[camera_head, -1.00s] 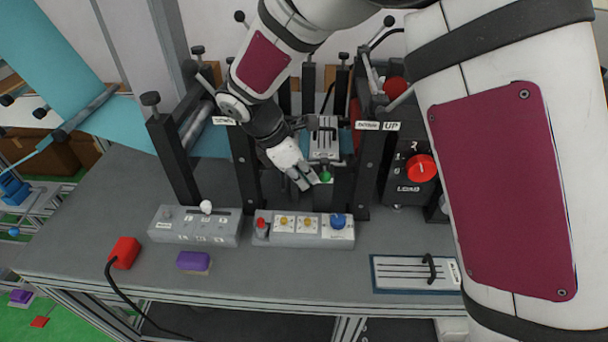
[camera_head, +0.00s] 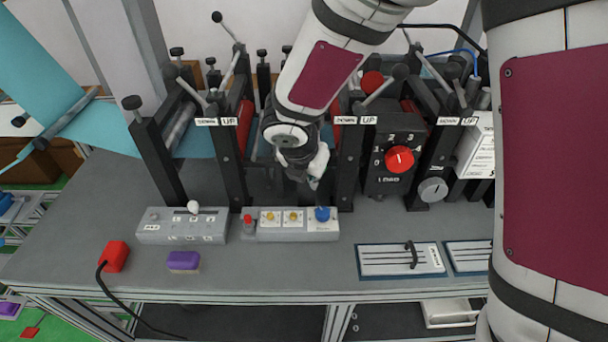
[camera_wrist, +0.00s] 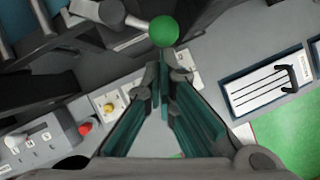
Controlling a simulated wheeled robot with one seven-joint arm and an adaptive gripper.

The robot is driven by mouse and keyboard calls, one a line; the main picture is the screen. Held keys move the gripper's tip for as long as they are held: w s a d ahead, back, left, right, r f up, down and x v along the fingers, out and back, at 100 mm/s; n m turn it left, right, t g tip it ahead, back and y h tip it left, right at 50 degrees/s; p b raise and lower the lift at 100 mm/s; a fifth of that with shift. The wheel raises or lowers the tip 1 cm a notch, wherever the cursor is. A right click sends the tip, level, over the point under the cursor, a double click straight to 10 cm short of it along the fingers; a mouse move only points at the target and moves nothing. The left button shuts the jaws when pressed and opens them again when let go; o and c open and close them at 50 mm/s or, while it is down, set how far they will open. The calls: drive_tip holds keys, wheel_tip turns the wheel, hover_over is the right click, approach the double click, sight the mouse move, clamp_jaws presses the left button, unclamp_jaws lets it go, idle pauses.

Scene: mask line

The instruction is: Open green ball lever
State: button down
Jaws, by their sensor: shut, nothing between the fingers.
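The green ball (camera_wrist: 163,31) shows at the top middle of the wrist view, at the end of a grey lever (camera_wrist: 115,14) that runs off to the left. My gripper (camera_wrist: 164,68) is shut and empty, its fingertips just below the ball in that picture. I cannot tell whether they touch it. In the head view my gripper (camera_head: 315,183) hangs behind the blue knob of the button box, among the black machine uprights. The green ball is hidden there by my wrist and gripper.
A grey button box (camera_head: 275,235) with red, yellow and blue controls stands in front of my gripper. A black load box (camera_head: 395,150) with a red dial is to the right. Another grey control box (camera_head: 182,226) and a purple block (camera_head: 183,261) lie left. The front tabletop is partly clear.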

drive_tip(key=d+n+y, duration=0.1)
drive_tip(key=n, duration=0.1)
drive_tip(key=w+d+n+y+p, duration=0.1)
drive_tip(key=d+n, duration=0.1)
drive_tip(key=shift+t, duration=0.3)
drive_tip(key=shift+w+d, duration=0.15)
drive_tip(key=shift+r, duration=0.15)
idle(0.5)
